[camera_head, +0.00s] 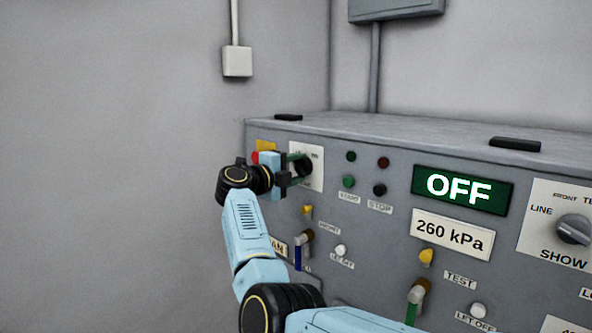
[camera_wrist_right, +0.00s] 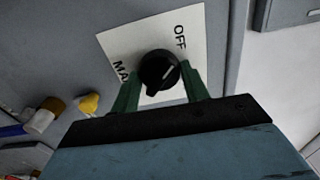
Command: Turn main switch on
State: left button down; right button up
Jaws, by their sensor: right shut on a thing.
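The main switch (camera_wrist_right: 158,72) is a black rotary knob on a white plate (camera_wrist_right: 190,30) marked "OFF" and "MA…", the rest of the word being hidden. In the head view the knob (camera_head: 304,167) sits at the upper left of the grey panel, partly behind my gripper. My right gripper (camera_head: 296,168) is shut on the knob, with a green finger on each side of it, as the right wrist view (camera_wrist_right: 160,85) also shows. The knob's white mark points toward the "OFF" side. My left gripper is not in view.
A green display (camera_head: 462,189) reads "OFF", above a "260 kPa" label (camera_head: 452,234). START (camera_head: 348,181) and STOP (camera_head: 379,190) buttons sit right of my gripper. Yellow-tipped valves and a grey LINE selector (camera_head: 573,230) are on the panel. Free room lies left of the cabinet.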

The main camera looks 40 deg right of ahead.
jog(key=shift+m, duration=0.3)
jog(key=shift+f+m+b, duration=0.1)
jog(key=shift+m+b, duration=0.2)
jog(key=shift+m, duration=0.6)
jog(key=m+b, duration=0.1)
jog(key=m, duration=0.1)
jog(key=shift+m, duration=0.3)
jog(key=m+b, duration=0.4)
jog(key=m, duration=0.6)
jog(key=shift+m, duration=0.3)
jog(key=shift+m+b, duration=0.35)
jog(key=shift+m, duration=0.25)
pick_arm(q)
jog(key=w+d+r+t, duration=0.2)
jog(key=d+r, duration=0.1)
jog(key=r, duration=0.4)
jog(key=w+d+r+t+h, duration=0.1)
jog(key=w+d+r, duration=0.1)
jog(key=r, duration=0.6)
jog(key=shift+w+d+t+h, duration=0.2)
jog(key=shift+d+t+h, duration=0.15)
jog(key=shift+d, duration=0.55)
pick_arm(e)
jog(key=shift+m, duration=0.6)
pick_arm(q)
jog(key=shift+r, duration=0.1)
pick_arm(e)
jog(key=o, duration=1)
